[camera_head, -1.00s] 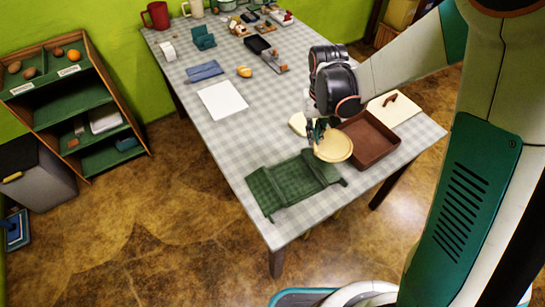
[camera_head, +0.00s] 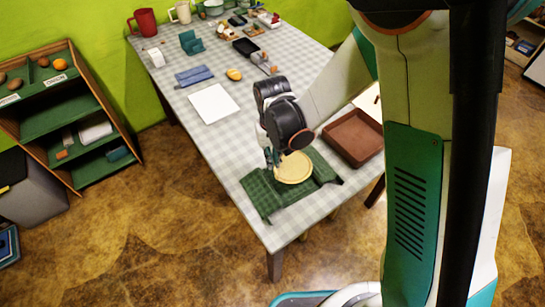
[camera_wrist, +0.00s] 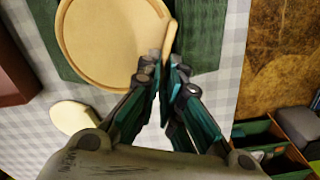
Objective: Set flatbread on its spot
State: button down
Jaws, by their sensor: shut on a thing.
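The flatbread (camera_head: 294,168) is a pale, round, flat disc. It shows large at the top of the wrist view (camera_wrist: 108,42). My gripper (camera_head: 272,162) is shut on its edge, and the fingers meet at the rim in the wrist view (camera_wrist: 165,70). The flatbread is over the green cloth (camera_head: 263,197), near the table's front corner, and hides part of it. The cloth also shows behind it in the wrist view (camera_wrist: 206,38). I cannot tell how high the flatbread is above the cloth. No marked spot can be told for certain.
A brown tray (camera_head: 352,137) stands right of the cloth. A smaller pale piece (camera_wrist: 70,117) lies on the table between tray and cloth. A white sheet (camera_head: 213,104), a folded blue cloth (camera_head: 194,76) and a yellow item (camera_head: 234,74) lie farther back. Checkered tabletop is clear left of my gripper.

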jog(key=b, duration=0.5)
send_over(273, 177)
jog(key=shift+f, duration=3)
jog(key=shift+f+b, duration=0.8)
jog(key=shift+b, duration=0.05)
jog(key=c, duration=1.7)
grip_release()
jog(key=shift+r, duration=0.15)
notch_tip(273, 177, up, 12)
jog(key=shift+f, duration=0.1)
